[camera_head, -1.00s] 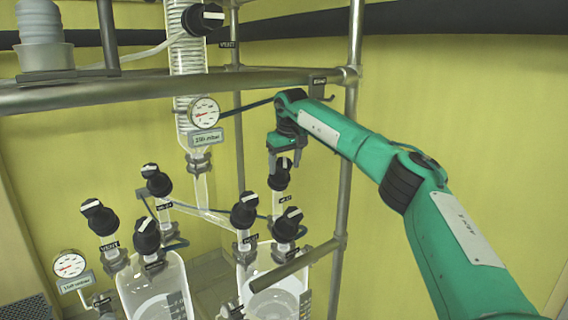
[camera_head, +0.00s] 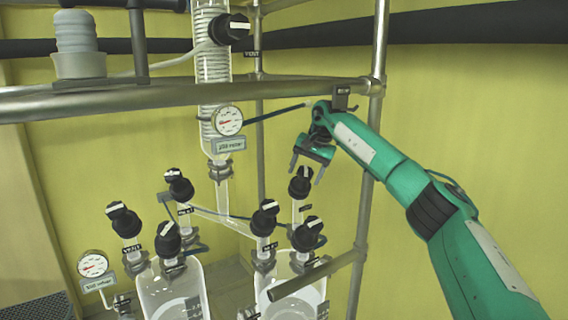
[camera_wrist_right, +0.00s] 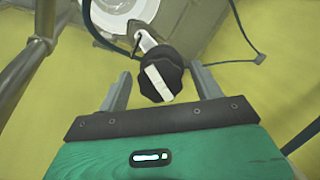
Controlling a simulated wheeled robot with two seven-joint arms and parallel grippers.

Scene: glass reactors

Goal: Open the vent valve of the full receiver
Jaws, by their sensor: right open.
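Two glass receivers, left (camera_head: 158,292) and right (camera_head: 310,268), stand low in the head view. I cannot tell which is full. Black knobs with white bars sit above them. A left knob (camera_head: 123,220) has a VENT label under it. The right receiver's rear knob (camera_head: 300,182) is just below my right gripper (camera_head: 306,172), which is open and empty with its fingers pointing down. In the right wrist view, a black knob (camera_wrist_right: 160,82) shows between the open fingertips (camera_wrist_right: 160,80), apparently not gripped. My left gripper is out of view.
More knobs crowd nearby: two front right ones (camera_head: 264,218) (camera_head: 307,234) and two left ones (camera_head: 178,187) (camera_head: 167,238). A metal rail (camera_head: 317,276) crosses in front of the right receiver. An upright post (camera_head: 366,190) stands right of the gripper. A gauge (camera_head: 229,121) hangs above.

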